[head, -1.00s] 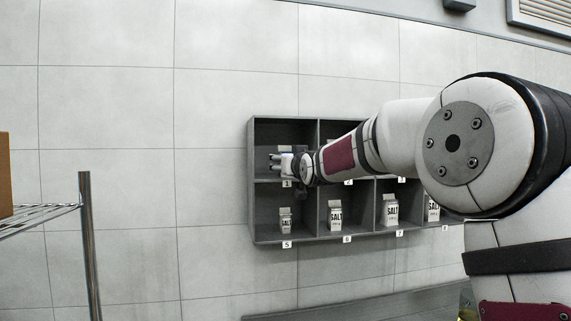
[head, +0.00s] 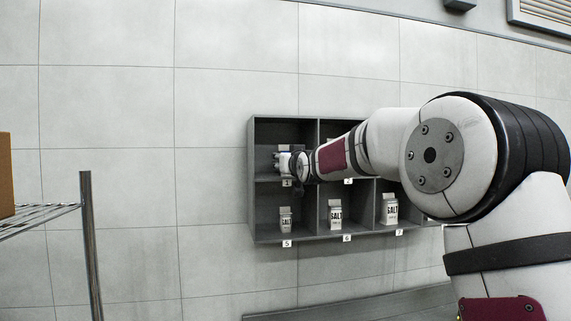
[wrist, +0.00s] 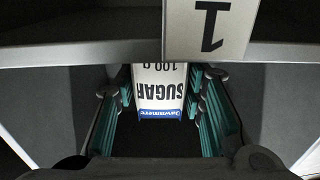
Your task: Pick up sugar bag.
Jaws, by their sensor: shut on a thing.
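The sugar bag (wrist: 160,90) is white with a blue band and black "SUGAR 100 g" print. It appears upside down in the wrist view, in compartment 1 behind the label plate (wrist: 211,28). My gripper (wrist: 160,100) has its teal-padded fingers on both sides of the bag and is shut on it.
The grey wall shelf (head: 252,190) has numbered compartments with dividers close around my gripper. Salt cartons stand below in compartment 5 (head: 285,219), compartment 6 (head: 335,215) and compartment 7 (head: 389,209). A wire rack (head: 88,240) with a brown box (head: 6,175) stands at left.

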